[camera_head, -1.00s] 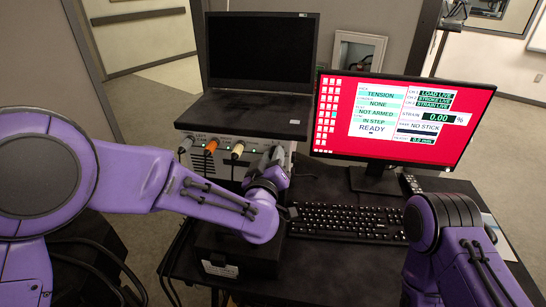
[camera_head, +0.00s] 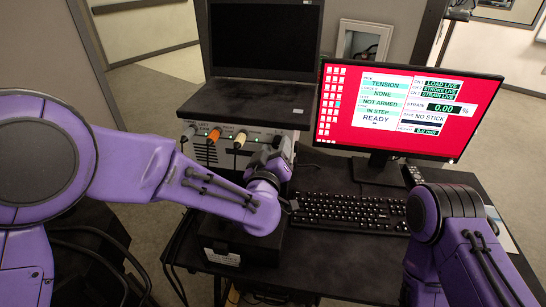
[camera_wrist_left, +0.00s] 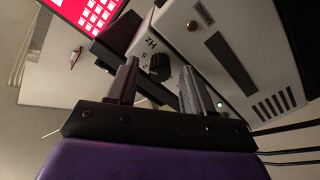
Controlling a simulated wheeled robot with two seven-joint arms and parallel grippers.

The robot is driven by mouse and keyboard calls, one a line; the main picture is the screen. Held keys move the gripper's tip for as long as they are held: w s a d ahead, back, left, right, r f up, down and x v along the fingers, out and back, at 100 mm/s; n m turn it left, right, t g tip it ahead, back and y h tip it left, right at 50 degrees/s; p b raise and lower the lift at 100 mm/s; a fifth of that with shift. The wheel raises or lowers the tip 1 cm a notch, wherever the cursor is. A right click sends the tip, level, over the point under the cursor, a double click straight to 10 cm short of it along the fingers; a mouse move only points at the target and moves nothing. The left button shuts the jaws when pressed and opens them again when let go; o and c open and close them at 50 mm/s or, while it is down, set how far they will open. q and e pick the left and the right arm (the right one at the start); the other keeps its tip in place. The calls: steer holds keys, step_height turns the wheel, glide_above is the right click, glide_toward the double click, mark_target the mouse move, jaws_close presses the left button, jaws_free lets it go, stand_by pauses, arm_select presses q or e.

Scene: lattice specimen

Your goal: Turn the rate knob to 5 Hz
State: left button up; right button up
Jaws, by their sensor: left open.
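The rate knob (camera_wrist_left: 160,67) is a dark ribbed knob on the pale front panel of the instrument box (camera_wrist_left: 225,45), with Hz lettering beside it. In the left wrist view it shows between the two fingers of my left gripper (camera_wrist_left: 159,70), which is open. I cannot tell whether either finger touches it. The knob's pointer is too small to read. In the head view my left gripper (camera_head: 281,152) is at the right end of the instrument box (camera_head: 208,148), and the knob is hidden there. My right arm shows at lower right, but its gripper is out of view.
A laptop (camera_head: 262,45) stands on the box, with cables plugged into the front. A monitor (camera_head: 400,158) with a red screen stands to the right, behind a black keyboard (camera_head: 350,212). A black block (camera_head: 262,245) lies below my left wrist on the dark table (camera_head: 320,262).

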arm_select(q)
steer(key=s+a+b, duration=0.1)
steer(key=s, duration=0.8)
steer(key=shift+s+a+b, duration=0.3)
steer(key=shift+a+b, duration=0.05)
